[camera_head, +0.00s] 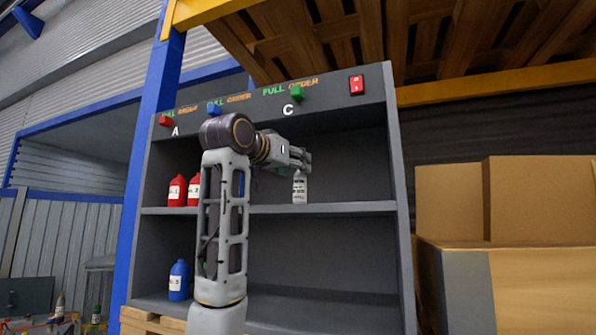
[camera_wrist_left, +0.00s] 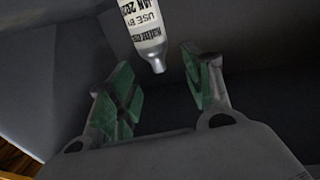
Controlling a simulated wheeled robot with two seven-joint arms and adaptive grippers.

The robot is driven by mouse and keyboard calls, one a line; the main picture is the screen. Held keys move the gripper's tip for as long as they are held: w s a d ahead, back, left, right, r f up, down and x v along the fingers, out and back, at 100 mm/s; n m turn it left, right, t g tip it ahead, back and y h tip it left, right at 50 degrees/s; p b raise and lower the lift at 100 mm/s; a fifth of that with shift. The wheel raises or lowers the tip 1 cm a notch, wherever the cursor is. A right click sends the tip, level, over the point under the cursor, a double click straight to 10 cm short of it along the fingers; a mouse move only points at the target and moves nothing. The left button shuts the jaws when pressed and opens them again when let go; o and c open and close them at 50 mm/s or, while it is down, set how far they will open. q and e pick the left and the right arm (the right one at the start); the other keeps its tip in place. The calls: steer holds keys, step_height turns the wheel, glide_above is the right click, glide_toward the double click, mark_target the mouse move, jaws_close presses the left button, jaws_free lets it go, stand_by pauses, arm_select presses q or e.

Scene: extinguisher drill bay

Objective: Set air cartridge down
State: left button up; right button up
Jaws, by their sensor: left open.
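The air cartridge (camera_head: 299,187) is a pale grey bottle with a printed label and a narrow neck. It stands upright on the upper shelf of the grey cabinet, under the letter C. My left gripper (camera_head: 303,160) is in front of the shelf, close to the cartridge's top. In the left wrist view, the cartridge (camera_wrist_left: 145,30) shows its label and neck, just beyond the fingertips. The green-padded fingers of my left gripper (camera_wrist_left: 162,85) are spread apart with nothing between them. My right gripper is not in view.
The grey shelf unit (camera_head: 348,208) holds red bottles (camera_head: 178,190) on its upper shelf at left and a blue bottle (camera_head: 179,280) below. My left arm hides part of the middle. The upper shelf right of the cartridge is clear. Cardboard boxes (camera_head: 540,200) stand at right.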

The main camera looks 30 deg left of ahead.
arm_select(q)
steer(key=s+b, duration=0.2)
steer(key=s, duration=0.6)
steer(key=shift+s+a+b, duration=0.2)
steer(key=shift+s+b, duration=0.05)
steer(key=shift+b, duration=0.1)
stand_by(0.3)
